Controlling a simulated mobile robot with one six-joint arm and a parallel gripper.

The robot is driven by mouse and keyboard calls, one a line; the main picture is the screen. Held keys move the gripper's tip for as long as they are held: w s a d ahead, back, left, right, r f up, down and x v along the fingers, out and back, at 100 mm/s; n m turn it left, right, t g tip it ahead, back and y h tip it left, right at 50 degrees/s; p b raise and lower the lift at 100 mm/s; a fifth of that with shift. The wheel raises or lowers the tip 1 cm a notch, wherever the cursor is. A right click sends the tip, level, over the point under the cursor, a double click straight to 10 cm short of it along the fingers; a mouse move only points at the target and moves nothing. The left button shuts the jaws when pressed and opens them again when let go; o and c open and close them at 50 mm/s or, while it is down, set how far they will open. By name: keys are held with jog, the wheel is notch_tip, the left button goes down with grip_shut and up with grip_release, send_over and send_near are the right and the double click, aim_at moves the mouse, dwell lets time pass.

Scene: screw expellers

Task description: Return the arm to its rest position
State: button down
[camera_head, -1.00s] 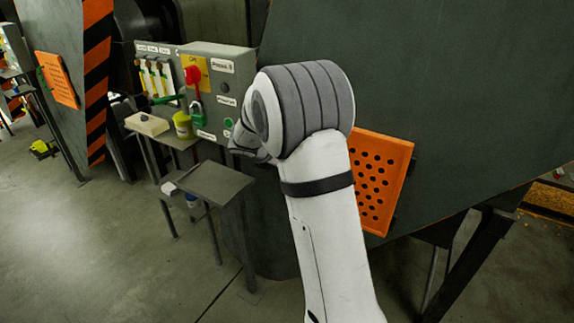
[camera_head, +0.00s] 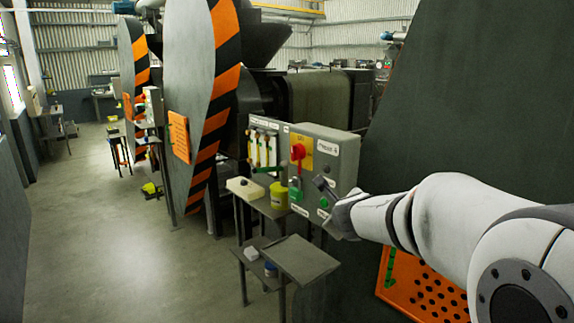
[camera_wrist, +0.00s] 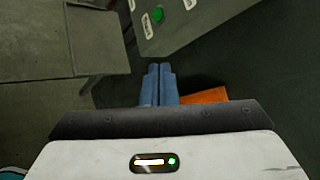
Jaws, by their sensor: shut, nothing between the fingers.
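My arm reaches in from the right of the head view, with the elbow large at the lower right. The box carries a red switch (camera_head: 298,153) on a yellow plate and a green padlock (camera_head: 295,190).
A grey side table (camera_head: 302,258) stands below the box, with a yellow cup (camera_head: 278,196) and a cream block (camera_head: 245,188) on a shelf behind. An orange perforated panel (camera_head: 425,290) is under my arm. Open floor (camera_head: 130,250) lies left.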

jog(key=s+a+n+g+y, duration=0.1)
jog(key=s+a+n+y, duration=0.25)
jog(key=s+n, duration=0.55)
jog(key=s+d+f+n+g+h, duration=0.1)
jog(key=s+f+n+g, duration=0.3)
jog(key=s+n, duration=0.5)
jog(key=s+d+f+n+g+h, duration=0.1)
jog(key=s+d+f+n+g, duration=0.3)
jog(key=s+n, duration=0.4)
jog(key=s, duration=0.5)
jog(key=shift+s+f+n+h, duration=0.2)
jog(key=shift+f+n+h, duration=0.1)
jog(key=shift+n+h, duration=0.1)
